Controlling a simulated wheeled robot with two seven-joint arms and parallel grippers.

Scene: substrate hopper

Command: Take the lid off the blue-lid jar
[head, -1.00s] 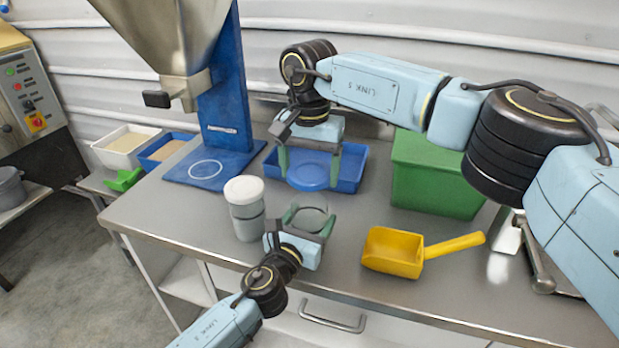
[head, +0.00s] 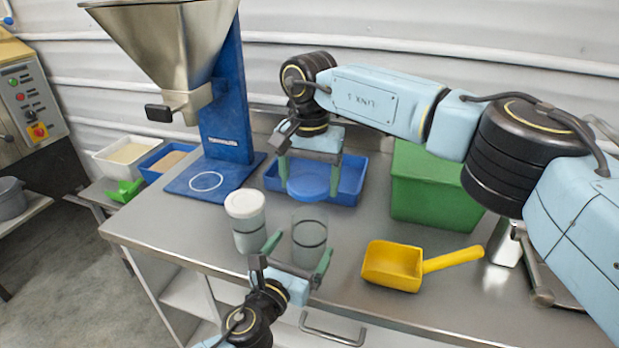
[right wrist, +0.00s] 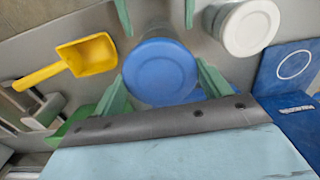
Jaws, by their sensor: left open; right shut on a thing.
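The blue lid (head: 309,186) is held between the fingers of my right gripper (head: 309,183), raised off the clear jar. The right wrist view shows the lid (right wrist: 160,72) face on between the fingers of the right gripper (right wrist: 161,88). The clear jar (head: 309,240) stands upright on the table with its top uncovered, with a dark band around it. My left gripper (head: 297,252) is open at the front of the jar, one finger on each side. Its fingers also show at the top of the right wrist view.
A white-lidded jar (head: 246,225) stands close to the left of the clear jar. A yellow scoop (head: 395,266) lies at right. A blue tray (head: 350,185) and a green bin (head: 430,190) are behind. The hopper's blue base (head: 200,190) stands at back left.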

